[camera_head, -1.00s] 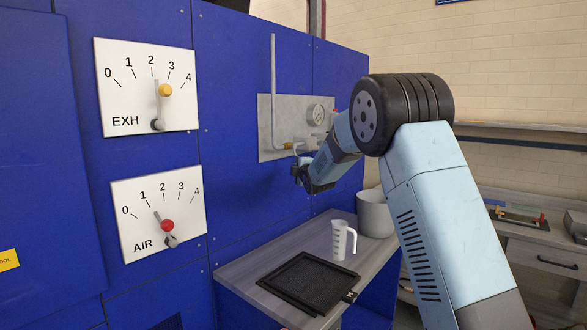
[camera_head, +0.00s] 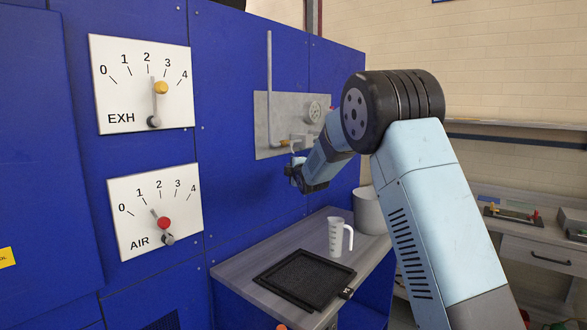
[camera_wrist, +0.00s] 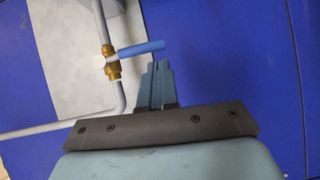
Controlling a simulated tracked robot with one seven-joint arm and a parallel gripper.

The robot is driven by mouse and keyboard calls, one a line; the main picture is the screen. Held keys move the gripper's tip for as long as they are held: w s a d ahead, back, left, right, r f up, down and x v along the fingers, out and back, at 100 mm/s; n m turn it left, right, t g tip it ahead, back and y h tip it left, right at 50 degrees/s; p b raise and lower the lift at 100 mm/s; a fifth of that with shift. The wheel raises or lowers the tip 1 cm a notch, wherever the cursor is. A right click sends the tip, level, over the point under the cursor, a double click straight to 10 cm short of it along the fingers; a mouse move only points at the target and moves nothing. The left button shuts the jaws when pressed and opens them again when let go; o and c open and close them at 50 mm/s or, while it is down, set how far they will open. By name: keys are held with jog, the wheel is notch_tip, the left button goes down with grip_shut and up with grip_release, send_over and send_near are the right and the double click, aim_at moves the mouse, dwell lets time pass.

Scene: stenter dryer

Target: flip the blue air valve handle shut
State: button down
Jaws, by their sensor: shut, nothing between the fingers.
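The blue valve handle (camera_wrist: 141,48) shows in the wrist view, sticking out to the right from a brass valve body (camera_wrist: 111,62) on a grey pipe. It lies roughly across the pipe's run at the valve. My gripper (camera_wrist: 155,65) is shut and empty, with its fingertips just below the handle's outer half in that picture. I cannot tell whether they touch it. In the head view my gripper (camera_head: 293,173) is near the grey panel, below the brass fitting (camera_head: 284,144). The handle is not clear there.
The grey mounting plate (camera_head: 262,125) carries the pipe and a round gauge (camera_head: 314,110). Below are a grey bench (camera_head: 228,272), a black tray (camera_head: 304,280), a white jug (camera_head: 336,238) and a pale bucket (camera_head: 369,212). EXH (camera_head: 142,85) and AIR (camera_head: 155,212) dials are on the left.

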jog(key=a+v, duration=0.1)
jog(key=v, duration=1.1)
jog(key=shift+s+a, duration=0.15)
jog(key=s+d+r+m+g+h, duration=0.2)
jog(key=s+d+m, duration=0.3)
jog(key=s+d, duration=0.35)
jog(key=s+d+r+m+g+h, duration=0.1)
jog(key=s+d+r+m+g, duration=0.15)
jog(key=s+d+m, duration=0.55)
jog(key=s+d+f+m+g, duration=0.2)
jog(key=s, duration=0.9)
jog(key=s+d+f+m+g+h, duration=0.1)
jog(key=s+d+f+m+g, duration=0.1)
jog(key=s, duration=0.9)
jog(key=s+d+f+m+g+h, duration=0.1)
jog(key=s+d+f+m+g, duration=0.1)
jog(key=s, duration=0.9)
jog(key=shift+f+m, duration=0.45)
jog(key=shift+m, duration=0.45)
